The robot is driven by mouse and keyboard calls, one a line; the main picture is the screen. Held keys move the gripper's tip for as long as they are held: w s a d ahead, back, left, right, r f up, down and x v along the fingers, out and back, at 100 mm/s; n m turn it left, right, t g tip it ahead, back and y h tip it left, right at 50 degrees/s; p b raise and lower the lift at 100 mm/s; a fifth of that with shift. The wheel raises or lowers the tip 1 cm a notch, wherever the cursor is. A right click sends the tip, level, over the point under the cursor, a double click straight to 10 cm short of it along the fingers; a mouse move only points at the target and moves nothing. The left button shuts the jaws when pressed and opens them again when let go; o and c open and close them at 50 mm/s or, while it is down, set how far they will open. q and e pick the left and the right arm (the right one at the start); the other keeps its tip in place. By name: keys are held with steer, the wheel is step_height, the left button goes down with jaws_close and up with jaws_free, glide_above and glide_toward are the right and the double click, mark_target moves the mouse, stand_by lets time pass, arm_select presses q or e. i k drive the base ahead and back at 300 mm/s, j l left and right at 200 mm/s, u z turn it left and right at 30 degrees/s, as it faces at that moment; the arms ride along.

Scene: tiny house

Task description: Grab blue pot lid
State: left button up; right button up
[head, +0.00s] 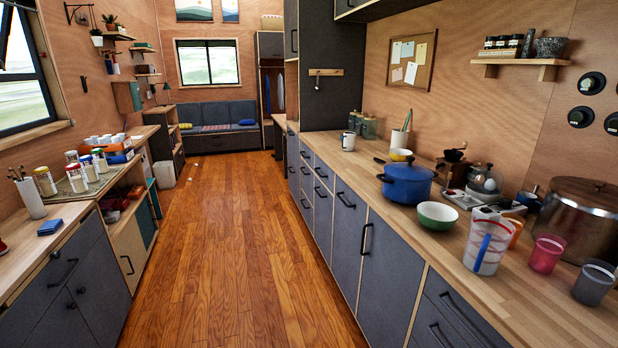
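The blue pot (405,187) stands on the right-hand wooden counter, beside the wall side and behind a green bowl. Its blue lid (408,171) appears to sit on top of it, with a dark knob showing. A dark handle sticks out at the pot's left side. Neither of my grippers is in the head view, and nothing is seen touching the pot or lid.
A green bowl (437,215), measuring jug (487,243), red cup (545,252), grey cup (593,281) and large steel pot (578,222) share the counter (460,290). The wooden floor (230,260) between the counters is clear.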

mark_target(408, 171)
steer(key=i+j+z, duration=0.2)
steer(key=i+z, duration=0.15)
steer(key=i+j+z, duration=0.75)
steer(key=i, duration=0.15)
